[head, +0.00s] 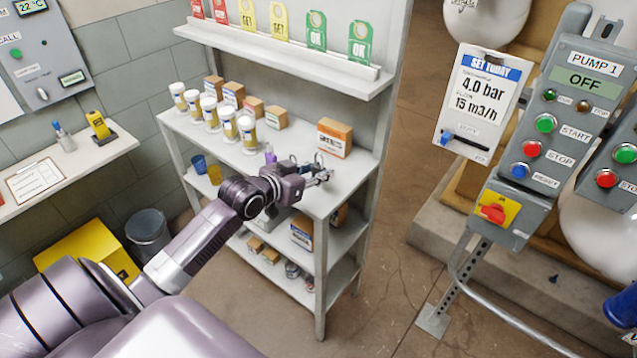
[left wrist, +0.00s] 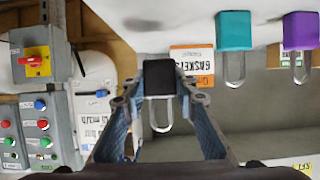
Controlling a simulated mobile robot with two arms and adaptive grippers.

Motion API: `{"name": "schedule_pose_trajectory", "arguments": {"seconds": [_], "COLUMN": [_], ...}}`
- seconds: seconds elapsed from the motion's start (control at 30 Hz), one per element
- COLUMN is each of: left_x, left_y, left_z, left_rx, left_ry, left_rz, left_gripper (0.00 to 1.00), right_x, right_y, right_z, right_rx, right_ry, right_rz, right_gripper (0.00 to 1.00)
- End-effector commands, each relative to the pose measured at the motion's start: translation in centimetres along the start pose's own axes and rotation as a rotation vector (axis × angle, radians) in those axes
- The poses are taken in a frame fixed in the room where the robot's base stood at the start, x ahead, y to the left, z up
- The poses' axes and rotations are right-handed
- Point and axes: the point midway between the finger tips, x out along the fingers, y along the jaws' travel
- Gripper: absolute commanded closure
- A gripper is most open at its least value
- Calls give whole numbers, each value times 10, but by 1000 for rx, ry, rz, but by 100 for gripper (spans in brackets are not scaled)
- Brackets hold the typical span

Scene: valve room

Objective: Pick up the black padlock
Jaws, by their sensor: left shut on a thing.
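The black padlock (left wrist: 159,75) shows in the left wrist view, its dark body between my fingertips and its pale shackle pointing back toward my palm. My left gripper (left wrist: 160,92) is shut on it. In the head view the left gripper (head: 322,174) is at the right end of the shelf's upper board; there the padlock is too small and covered to make out clearly. I cannot tell whether it is clear of the board. A teal padlock (left wrist: 234,32) and a purple padlock (left wrist: 300,32) stand beside it in the wrist view. My right gripper is not in view.
The shelf's upper board (head: 340,185) holds an orange and white gaskets box (head: 334,138) just behind the gripper, plus several white jars and small boxes to the left. A ledge with hanging tags (head: 290,50) runs above. The pump panel (head: 560,120) stands right, across open floor.

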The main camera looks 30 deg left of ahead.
Motion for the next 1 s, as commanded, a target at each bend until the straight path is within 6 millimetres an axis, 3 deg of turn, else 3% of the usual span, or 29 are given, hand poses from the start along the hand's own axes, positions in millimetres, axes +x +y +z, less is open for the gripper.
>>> {"name": "schedule_pose_trajectory", "arguments": {"seconds": [0.1,0.3,0.5,0.7,1.0], "left_x": [-14,-36,-50,-56,-57], "left_y": [0,0,0,0,0], "left_z": [-36,-88,-123,-137,-139], "left_rx": [6,5,2,0,-1], "left_ry": [10,9,5,3,1], "left_rz": [0,-1,0,1,1], "left_gripper": [95,95,95,95,95], "right_x": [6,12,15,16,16], "right_y": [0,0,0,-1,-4], "right_z": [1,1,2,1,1], "right_rx": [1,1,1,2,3], "right_ry": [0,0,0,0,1], "right_rz": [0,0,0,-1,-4], "right_gripper": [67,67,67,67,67]}}
